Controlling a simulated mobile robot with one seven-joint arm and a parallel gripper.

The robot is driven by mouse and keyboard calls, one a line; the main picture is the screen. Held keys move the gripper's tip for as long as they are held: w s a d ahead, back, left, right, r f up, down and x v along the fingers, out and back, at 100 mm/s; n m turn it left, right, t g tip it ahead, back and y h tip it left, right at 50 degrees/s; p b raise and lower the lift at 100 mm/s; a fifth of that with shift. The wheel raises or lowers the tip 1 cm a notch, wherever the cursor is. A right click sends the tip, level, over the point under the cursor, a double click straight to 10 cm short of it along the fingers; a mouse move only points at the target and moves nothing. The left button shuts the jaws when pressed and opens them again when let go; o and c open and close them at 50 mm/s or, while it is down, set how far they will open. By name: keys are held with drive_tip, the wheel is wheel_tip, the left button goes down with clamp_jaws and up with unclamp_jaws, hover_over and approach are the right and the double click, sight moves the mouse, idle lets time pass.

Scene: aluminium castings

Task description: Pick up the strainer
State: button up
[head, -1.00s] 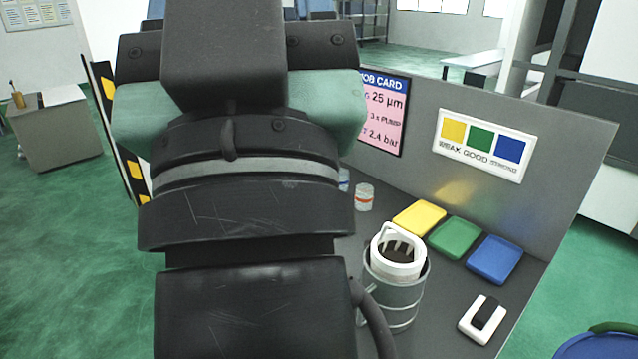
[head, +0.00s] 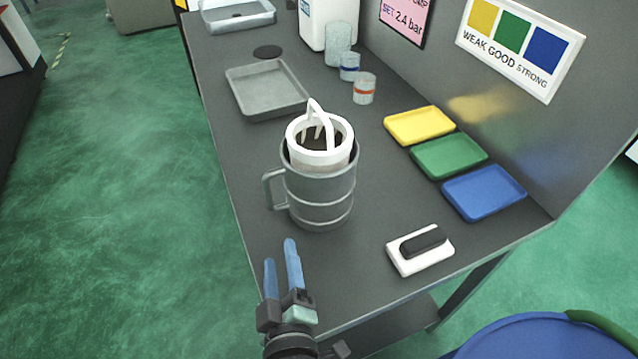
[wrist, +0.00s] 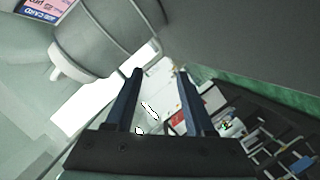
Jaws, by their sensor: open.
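The strainer (head: 322,158) is a white basket with a raised arched handle and dark contents. It sits in the mouth of a grey metal mug (head: 322,200) on the dark bench, in the head view. The mug's side handle points left. My gripper (head: 280,256) is open and empty, in front of the mug and lower in the picture, near the bench's left edge, apart from both. In the wrist view my gripper's two blue fingers (wrist: 160,75) are spread with nothing between them.
Yellow (head: 419,125), green (head: 448,156) and blue (head: 484,192) trays line the bench's right side. A white-and-black block (head: 420,250) lies in front of them. A grey tray (head: 267,90) and small jars (head: 364,89) stand behind the mug. An upright panel (head: 590,110) bounds the right.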

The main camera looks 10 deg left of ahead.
sight(273, 207)
drive_tip(key=p+x, duration=0.1)
drive_tip(key=x, duration=0.6)
drive_tip(key=p+x, duration=0.1)
drive_tip(key=x, duration=0.2)
drive_tip(key=shift+w+a+r+p, duration=0.15)
drive_tip(key=shift+w+a+p, duration=0.2)
drive_tip(key=shift+w+a, duration=0.25)
drive_tip(key=shift+w, duration=0.3)
drive_tip(key=shift+f, duration=0.25)
clamp_jaws()
drive_tip(key=shift+r, duration=0.15)
drive_tip(key=shift+w+r, duration=0.1)
drive_tip(key=shift+r, duration=0.05)
idle(0.3)
